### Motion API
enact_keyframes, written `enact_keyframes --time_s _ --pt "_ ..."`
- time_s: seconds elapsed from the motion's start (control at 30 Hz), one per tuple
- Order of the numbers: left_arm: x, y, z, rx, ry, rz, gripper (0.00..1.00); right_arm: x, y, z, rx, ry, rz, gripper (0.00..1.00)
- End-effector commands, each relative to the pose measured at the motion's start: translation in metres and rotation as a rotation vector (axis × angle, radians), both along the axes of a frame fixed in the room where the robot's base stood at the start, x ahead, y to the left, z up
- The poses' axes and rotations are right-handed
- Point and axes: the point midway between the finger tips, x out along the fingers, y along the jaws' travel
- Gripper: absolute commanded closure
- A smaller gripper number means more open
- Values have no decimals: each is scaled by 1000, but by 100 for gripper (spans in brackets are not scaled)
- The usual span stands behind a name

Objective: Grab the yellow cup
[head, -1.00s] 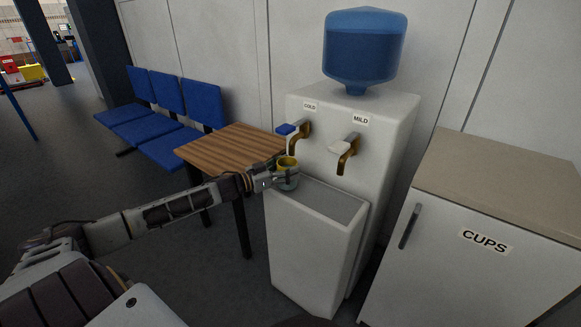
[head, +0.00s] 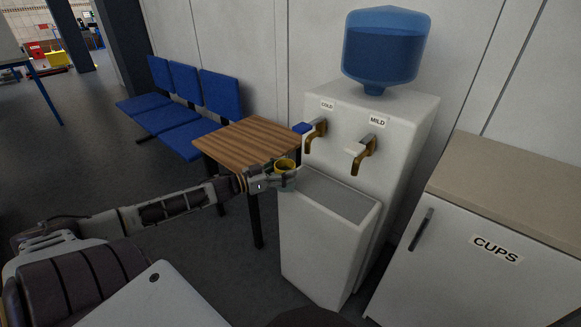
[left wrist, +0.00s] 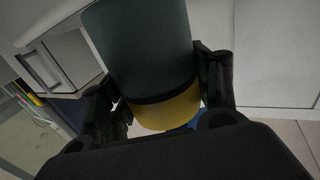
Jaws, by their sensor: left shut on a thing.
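The yellow cup (head: 285,164) shows as a yellow rim and upper part above a grey-green lower part, near the front left of the water dispenser. My left gripper (head: 282,181) is shut on it and holds it upright below the cold tap, a little to the left of it. In the left wrist view the cup's dark grey-green body and yellow band (left wrist: 168,110) sit between the two dark fingers (left wrist: 165,95). My right gripper is not in view.
The white water dispenser (head: 395,130) has a blue bottle, COLD and MILD taps and a bin-like front (head: 320,245). A wooden table (head: 245,140) and blue chairs (head: 185,120) stand left. A cabinet marked CUPS (head: 470,240) stands right.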

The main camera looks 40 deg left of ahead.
Motion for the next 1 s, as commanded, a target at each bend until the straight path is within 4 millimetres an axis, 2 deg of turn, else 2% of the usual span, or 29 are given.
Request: enact_keyframes --time_s 0.17,0.43,0.6,1.0 --pt "-14 7 1 -1 2 1 74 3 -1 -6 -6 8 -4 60" --pt "-36 18 2 -1 2 1 74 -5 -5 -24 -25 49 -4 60" --pt "-51 26 2 -3 1 1 74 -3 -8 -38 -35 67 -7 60" --pt "-80 41 1 -1 0 1 74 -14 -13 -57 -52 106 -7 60"
